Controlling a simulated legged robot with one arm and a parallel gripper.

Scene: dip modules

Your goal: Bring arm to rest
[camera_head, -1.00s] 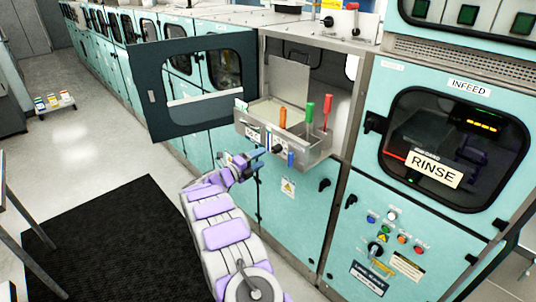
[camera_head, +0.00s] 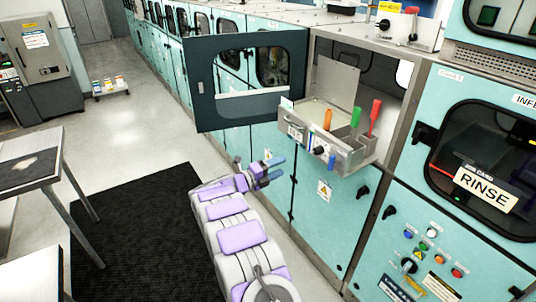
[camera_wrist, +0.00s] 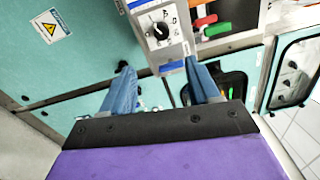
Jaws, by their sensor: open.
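My arm (camera_head: 229,235) reaches forward from the bottom of the head view, low in front of the teal cabinets. My gripper (camera_head: 278,168) is open with nothing between its blue fingers. It is below and to the left of the metal drawer unit (camera_head: 351,160), apart from it in the head view. In the wrist view, the gripper's two blue fingers (camera_wrist: 163,85) stand apart, with the drawer unit's dial panel (camera_wrist: 160,28) beyond them.
A dark-framed door (camera_head: 197,90) stands open left of the drawer unit. Orange, green and red handles (camera_head: 355,117) stick up from the drawer. The RINSE machine (camera_head: 485,187) is at right. A metal table (camera_head: 40,160) is at left. A black mat (camera_head: 145,235) covers clear floor.

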